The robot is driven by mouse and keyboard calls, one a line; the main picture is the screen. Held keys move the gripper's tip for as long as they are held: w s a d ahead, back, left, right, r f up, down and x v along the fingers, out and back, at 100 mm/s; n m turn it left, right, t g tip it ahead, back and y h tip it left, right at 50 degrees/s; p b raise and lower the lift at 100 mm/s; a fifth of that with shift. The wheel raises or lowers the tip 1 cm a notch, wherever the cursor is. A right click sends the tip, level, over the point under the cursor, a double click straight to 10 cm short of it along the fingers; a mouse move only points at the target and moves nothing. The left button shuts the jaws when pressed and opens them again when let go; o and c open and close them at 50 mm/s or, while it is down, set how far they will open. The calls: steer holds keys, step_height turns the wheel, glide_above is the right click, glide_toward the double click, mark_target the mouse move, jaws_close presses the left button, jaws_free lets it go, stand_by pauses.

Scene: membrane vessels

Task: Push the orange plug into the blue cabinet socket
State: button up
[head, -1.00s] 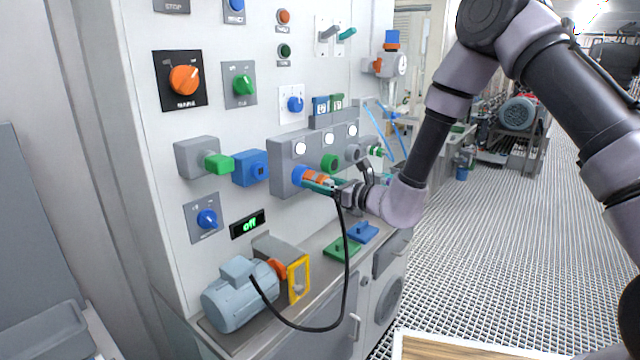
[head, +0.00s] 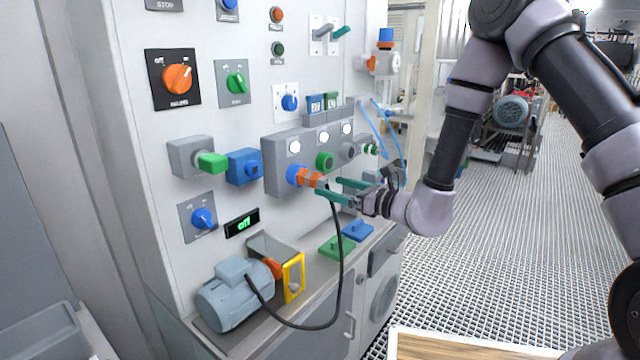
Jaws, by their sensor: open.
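The orange plug (head: 309,178) sits at the blue socket (head: 293,175) on the lower front of the grey box on the cabinet. Its front end meets the blue ring; how deep it is seated cannot be told. A black cable (head: 341,240) hangs from the plug's rear and loops down to the blue-grey motor. My gripper (head: 337,190) is open, with its two green fingers just behind and to the right of the plug. The near finger's tip overlaps the rear of the plug in the picture; nothing is held between the fingers.
The grey socket box (head: 277,150) also carries a green socket (head: 325,161) and a grey one. The motor (head: 235,292) and a yellow-framed guard (head: 292,277) stand on the ledge below. Green (head: 337,247) and blue (head: 357,230) plates lie to their right.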

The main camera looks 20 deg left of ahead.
steer(key=shift+v, duration=1.7)
steer(key=s+d+r+n+g+h, duration=0.1)
steer(key=s+d+r+n+g, duration=0.4)
steer(key=r, duration=0.3)
steer(key=s+d+r+n+g+h, duration=0.1)
steer(key=s+d+r+n+g, duration=0.1)
steer(key=s+r+n+g, duration=0.45)
steer(key=s+d+r+n+t+h, duration=0.1)
steer(key=d+r+n+t+h, duration=0.1)
steer(key=d, duration=0.8)
steer(key=s+d+r+n+t+h, duration=0.1)
steer(key=d+r+t+h, duration=0.3)
steer(key=d, duration=0.6)
steer(key=s+d+r+n+t+h, duration=0.1)
steer(key=d+r+n+t+h, duration=0.3)
steer(key=d, duration=0.6)
steer(key=t+h, duration=0.2)
steer(key=shift+s+h, duration=0.2)
steer(key=shift+h, duration=0.1)
steer(key=shift+c, duration=0.3)
